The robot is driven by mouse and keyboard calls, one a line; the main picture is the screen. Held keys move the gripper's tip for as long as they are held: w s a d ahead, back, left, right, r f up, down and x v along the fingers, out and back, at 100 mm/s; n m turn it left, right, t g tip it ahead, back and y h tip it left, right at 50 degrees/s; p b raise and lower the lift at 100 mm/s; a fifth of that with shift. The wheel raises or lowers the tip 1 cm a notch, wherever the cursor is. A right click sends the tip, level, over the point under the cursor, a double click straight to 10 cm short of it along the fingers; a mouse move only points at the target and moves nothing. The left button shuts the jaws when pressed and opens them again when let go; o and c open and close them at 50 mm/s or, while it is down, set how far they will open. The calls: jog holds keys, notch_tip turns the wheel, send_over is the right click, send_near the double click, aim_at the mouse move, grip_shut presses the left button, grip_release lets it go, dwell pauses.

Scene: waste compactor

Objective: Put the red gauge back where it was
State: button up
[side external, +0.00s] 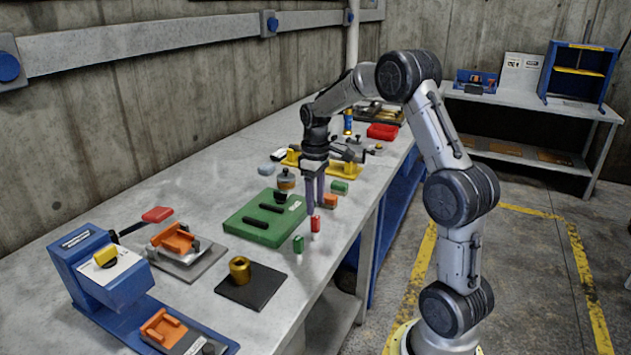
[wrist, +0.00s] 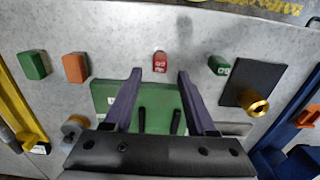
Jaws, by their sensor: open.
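The red gauge (side external: 315,224) is a small upright red block with a pale lower part, on the bench near its front edge. In the wrist view the red gauge (wrist: 160,62) lies just beyond the fingertips, centred between them. My gripper (side external: 313,211) points down close above it; in the wrist view the gripper (wrist: 160,73) is open and empty. A similar green gauge (side external: 298,244) stands nearby. A green block (side external: 245,225) with two long black features lies beside them; I cannot tell whether these are slots or raised pieces. The fingers partly cover it in the wrist view.
A black mat (side external: 232,293) holds a brass cup (side external: 239,269). An orange block (side external: 330,201) and another green block (side external: 340,187) stand behind my gripper. A round jar-like item (side external: 286,182) stands beside it. A blue press (side external: 100,270) is at front left.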

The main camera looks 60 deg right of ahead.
aim_at(315, 216)
notch_tip(315, 216, up, 6)
jog(key=s+a+r+t, duration=0.1)
jog(key=s+a+r, duration=0.25)
jog(key=a, duration=0.25)
jog(key=s+a+r+t, duration=0.1)
jog(key=s+a+r, duration=0.25)
jog(key=a, duration=0.35)
jog(key=s+a+f+t, duration=0.2)
jog(key=s+a+t, duration=0.1)
jog(key=s+a, duration=0.6)
jog(key=s, duration=0.4)
jog(key=shift+a+f+t, duration=0.3)
jog(key=shift+a+f, duration=0.05)
jog(key=shift+a, duration=0.05)
